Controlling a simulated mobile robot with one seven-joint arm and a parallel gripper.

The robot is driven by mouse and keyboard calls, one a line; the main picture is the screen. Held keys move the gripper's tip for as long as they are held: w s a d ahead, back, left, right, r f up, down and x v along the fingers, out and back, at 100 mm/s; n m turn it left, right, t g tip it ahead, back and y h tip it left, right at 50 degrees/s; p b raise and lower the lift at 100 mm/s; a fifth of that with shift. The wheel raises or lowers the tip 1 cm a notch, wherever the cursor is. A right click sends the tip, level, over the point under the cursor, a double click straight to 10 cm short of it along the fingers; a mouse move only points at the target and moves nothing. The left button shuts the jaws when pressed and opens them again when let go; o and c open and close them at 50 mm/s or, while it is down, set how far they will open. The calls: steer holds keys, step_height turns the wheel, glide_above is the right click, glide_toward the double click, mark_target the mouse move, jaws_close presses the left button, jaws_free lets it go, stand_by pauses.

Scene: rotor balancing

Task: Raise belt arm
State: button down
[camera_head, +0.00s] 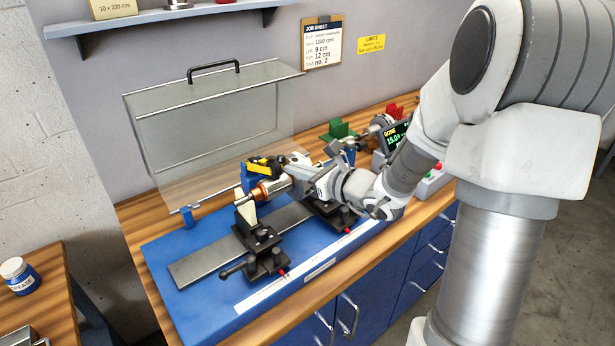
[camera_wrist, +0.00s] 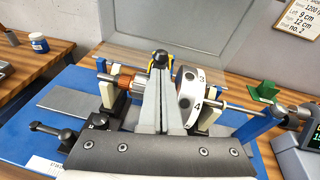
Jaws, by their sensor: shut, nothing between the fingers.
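The belt arm, with black and yellow parts, shows behind the rotor in the head view (camera_head: 264,166). Its black knob also shows at the fingertips in the wrist view (camera_wrist: 160,58). My gripper (camera_head: 288,170) is over the rotor with its fingers together; in the wrist view the closed fingers (camera_wrist: 160,72) point at the knob, with nothing held between them. I cannot tell whether they touch it. The rotor has a copper section (camera_head: 272,188) and a white disc numbered 3 and 4 (camera_wrist: 187,92). My gripper and wrist partly hide the rotor in the head view.
A clear guard with a black handle (camera_head: 214,69) stands open behind the machine. Black supports (camera_head: 262,250) sit on the blue base (camera_head: 160,262). A display box (camera_head: 395,138) and green block (camera_head: 338,130) are at right. A job sheet (camera_head: 322,42) hangs on the wall.

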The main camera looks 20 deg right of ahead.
steer(key=shift+w+a+r, duration=0.1)
steer(key=shift+r, duration=0.1)
stand_by(0.3)
steer(key=shift+w+a+r+p, duration=0.1)
steer(key=shift+w+r+p, duration=0.15)
steer(key=shift+r+p, duration=0.5)
